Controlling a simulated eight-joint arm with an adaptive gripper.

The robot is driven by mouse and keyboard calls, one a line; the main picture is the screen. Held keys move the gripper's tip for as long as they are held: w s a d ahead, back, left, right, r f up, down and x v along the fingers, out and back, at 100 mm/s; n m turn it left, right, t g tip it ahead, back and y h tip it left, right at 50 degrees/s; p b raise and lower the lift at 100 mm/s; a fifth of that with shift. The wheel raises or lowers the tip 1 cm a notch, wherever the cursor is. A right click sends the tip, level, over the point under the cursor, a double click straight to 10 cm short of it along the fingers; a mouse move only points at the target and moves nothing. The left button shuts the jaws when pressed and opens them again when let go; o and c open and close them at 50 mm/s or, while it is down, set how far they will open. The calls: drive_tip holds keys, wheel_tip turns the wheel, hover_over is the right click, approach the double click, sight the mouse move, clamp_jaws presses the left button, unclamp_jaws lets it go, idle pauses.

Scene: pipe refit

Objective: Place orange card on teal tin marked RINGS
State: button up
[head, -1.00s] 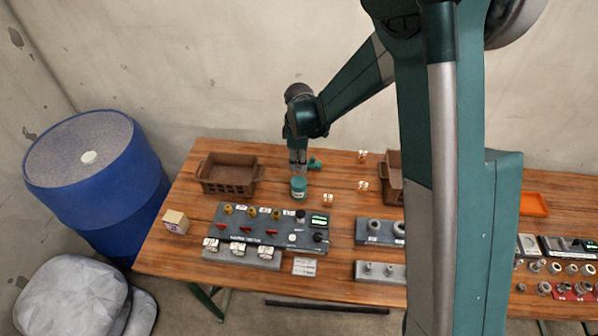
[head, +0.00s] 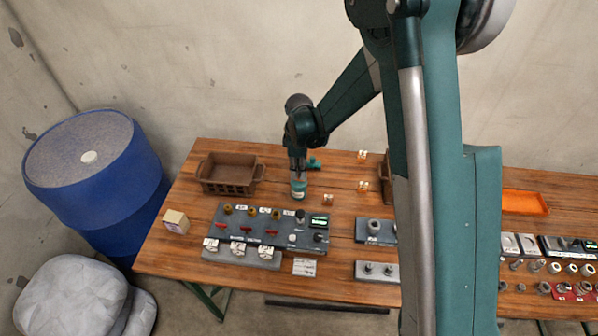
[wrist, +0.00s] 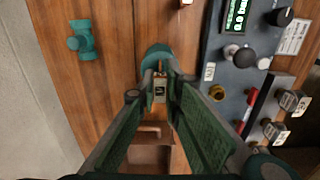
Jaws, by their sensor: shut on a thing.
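The teal tin (head: 299,193) stands upright on the wooden table, behind the grey panel. Its teal rim (wrist: 155,52) shows just beyond my fingertips in the wrist view; I cannot read its label. My gripper (head: 299,178) points down directly over the tin. It is shut on a small card (wrist: 160,89), which shows a pale face with a dark mark between the fingertips. Little orange shows on it from here. The card is at or just above the tin's top; I cannot tell whether they touch.
A teal pipe fitting (wrist: 83,40) lies beside the tin. The grey panel (head: 262,230) with knobs and red levers is close in front. A brown crate (head: 229,175) stands to the left. An orange tray (head: 525,203) lies far right.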

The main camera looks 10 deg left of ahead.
drive_tip(key=shift+f, duration=0.25)
drive_tip(key=o, duration=0.7)
drive_tip(key=shift+r, duration=0.1)
drive_tip(key=shift+r, duration=0.2)
drive_tip(key=shift+r, duration=5.95)
